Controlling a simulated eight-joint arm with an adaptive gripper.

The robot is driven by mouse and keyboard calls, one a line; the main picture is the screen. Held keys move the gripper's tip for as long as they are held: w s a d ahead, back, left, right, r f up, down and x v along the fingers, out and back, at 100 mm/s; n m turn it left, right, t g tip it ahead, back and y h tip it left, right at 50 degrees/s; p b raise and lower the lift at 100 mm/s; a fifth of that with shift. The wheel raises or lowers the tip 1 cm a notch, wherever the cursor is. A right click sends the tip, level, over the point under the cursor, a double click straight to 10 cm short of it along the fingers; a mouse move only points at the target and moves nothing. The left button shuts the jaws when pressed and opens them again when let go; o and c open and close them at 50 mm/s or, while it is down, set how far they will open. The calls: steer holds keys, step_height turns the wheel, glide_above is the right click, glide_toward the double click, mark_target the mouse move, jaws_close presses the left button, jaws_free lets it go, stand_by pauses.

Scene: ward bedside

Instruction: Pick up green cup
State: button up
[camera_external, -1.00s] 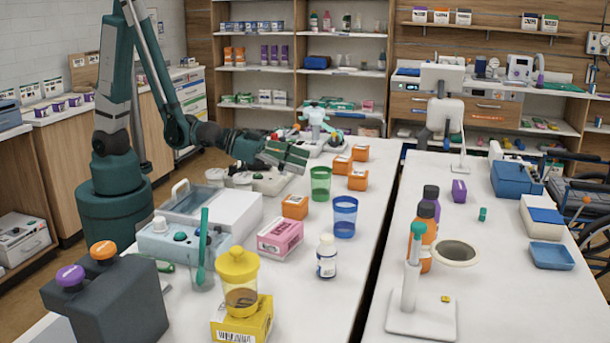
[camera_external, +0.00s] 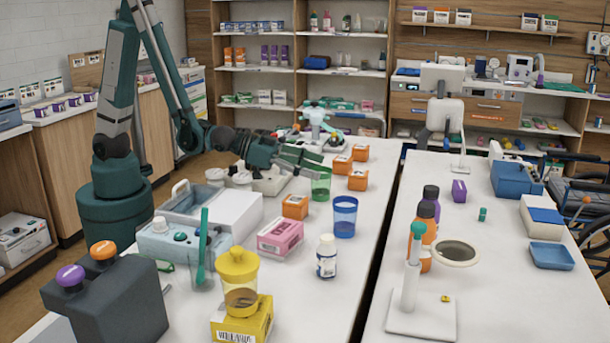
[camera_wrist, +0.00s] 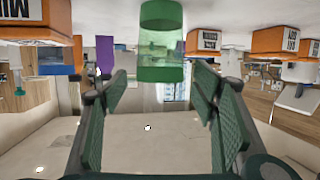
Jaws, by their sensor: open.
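The green cup (camera_external: 320,186) is see-through and stands on the white table, among orange boxes and behind the blue cup (camera_external: 344,217). In the wrist view the green cup (camera_wrist: 162,42) shows at the top middle, ahead of the fingers. My gripper (camera_external: 318,165) is at the cup's upper left in the external view, its fingers overlapping the cup's top edge there. In the wrist view my gripper (camera_wrist: 160,90) has its two green pads spread apart with nothing between them. I cannot tell whether a finger touches the cup.
Orange boxes (camera_external: 357,181) stand right of and behind the green cup, and another orange box (camera_external: 295,206) stands in front left. A pink box (camera_external: 281,237) and a white bottle (camera_external: 326,257) are nearer the camera. A gap separates this table from the right one.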

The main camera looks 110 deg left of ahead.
steer(key=shift+x, duration=1.35)
steer(key=c, duration=1.2)
steer(key=shift+o, duration=0.2)
step_height(320, 180, up, 10)
steer(key=p, duration=0.2)
steer(key=shift+p, duration=0.4)
